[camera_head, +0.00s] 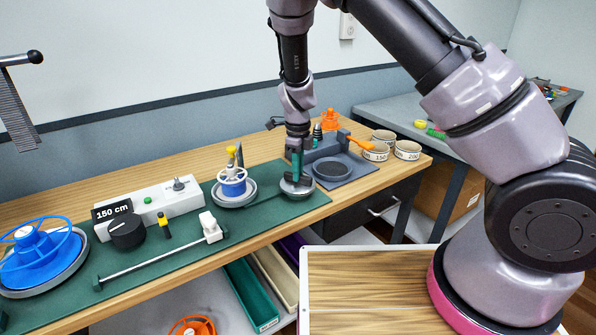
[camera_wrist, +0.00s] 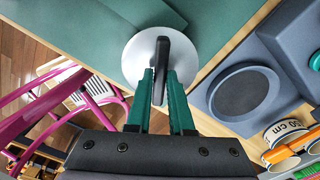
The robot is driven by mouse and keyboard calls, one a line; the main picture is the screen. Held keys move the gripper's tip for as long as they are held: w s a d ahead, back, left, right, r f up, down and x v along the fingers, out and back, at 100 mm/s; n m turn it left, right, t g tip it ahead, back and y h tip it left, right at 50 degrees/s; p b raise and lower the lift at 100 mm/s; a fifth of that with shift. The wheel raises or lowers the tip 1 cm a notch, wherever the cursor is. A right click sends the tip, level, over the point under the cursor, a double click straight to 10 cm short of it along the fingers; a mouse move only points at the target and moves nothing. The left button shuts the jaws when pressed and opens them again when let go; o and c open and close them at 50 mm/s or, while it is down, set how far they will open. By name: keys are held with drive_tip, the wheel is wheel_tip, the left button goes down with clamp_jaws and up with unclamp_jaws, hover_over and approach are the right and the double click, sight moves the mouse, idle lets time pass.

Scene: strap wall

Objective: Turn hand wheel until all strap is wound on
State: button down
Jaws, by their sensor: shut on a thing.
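My gripper (camera_head: 296,177) reaches down at the right end of the green mat. Its teal fingers, seen in the wrist view (camera_wrist: 160,88), are shut on a dark upright bar (camera_wrist: 161,50) that stands over a round silver disc (camera_wrist: 136,60). A blue hand wheel (camera_head: 38,243) on a blue hub sits on a grey round base at the far left, away from my gripper. A blue and white spool (camera_head: 232,185) with a yellow knob stands on a grey disc left of my gripper.
A white box (camera_head: 155,205) with a "150 cm" label and a black knob (camera_head: 127,231) stands on the green mat (camera_head: 185,255). A metal rail (camera_head: 150,266) lies in front. Right of my gripper are a grey tray (camera_head: 345,180) and labelled cups (camera_head: 407,150).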

drive_tip(key=shift+m, duration=0.6)
drive_tip(key=shift+m, duration=0.3)
drive_tip(key=c, duration=0.8)
unclamp_jaws()
wheel_tip(320, 180, up, 11)
drive_tip(key=shift+f, duration=0.1)
